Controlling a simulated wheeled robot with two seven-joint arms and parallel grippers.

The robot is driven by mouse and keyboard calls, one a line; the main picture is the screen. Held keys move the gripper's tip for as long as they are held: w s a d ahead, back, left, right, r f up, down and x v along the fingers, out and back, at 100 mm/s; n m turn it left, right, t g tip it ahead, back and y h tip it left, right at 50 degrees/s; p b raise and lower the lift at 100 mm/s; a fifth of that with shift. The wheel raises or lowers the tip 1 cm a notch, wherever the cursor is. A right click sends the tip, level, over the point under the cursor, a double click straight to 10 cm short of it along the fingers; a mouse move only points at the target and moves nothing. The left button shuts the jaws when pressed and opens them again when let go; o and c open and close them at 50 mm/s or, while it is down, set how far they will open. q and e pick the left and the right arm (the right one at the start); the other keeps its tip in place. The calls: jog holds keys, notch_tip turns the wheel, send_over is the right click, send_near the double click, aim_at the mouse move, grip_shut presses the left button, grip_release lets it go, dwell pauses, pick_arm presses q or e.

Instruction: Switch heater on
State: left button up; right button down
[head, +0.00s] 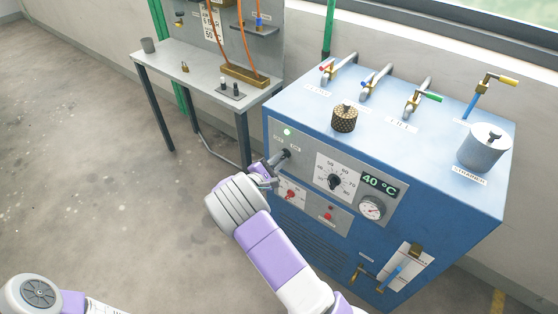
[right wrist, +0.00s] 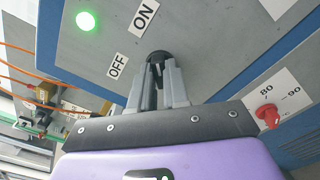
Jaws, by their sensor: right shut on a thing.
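The heater is a blue cabinet (head: 420,140) with a grey control panel on its front. A switch with a dark knob (head: 286,155) sits at the panel's upper left, by the OFF and ON labels. In the right wrist view, the dark knob (right wrist: 158,57) shows between the fingertips, near the OFF label (right wrist: 117,66); the ON label (right wrist: 144,16) lies above. My right gripper (head: 277,164) is shut on the switch knob; its fingers (right wrist: 157,82) partly hide the lever. A green lamp (head: 287,132) is lit. My left gripper is out of view.
The panel also carries a dial (head: 334,181), a display (head: 380,183) reading 40 °C, a gauge (head: 371,207) and a red pointer knob (head: 290,194). Valves and a strainer (head: 484,147) stand on top. A grey table (head: 205,73) stands behind left. The floor at left is clear.

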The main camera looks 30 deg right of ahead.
jog(key=shift+a+f, duration=0.1)
jog(key=c, duration=1.1)
grip_release()
jog(key=p+v, duration=0.2)
jog(key=v, duration=0.5)
jog(key=shift+s+a, duration=0.1)
jog(key=shift+a, duration=0.1)
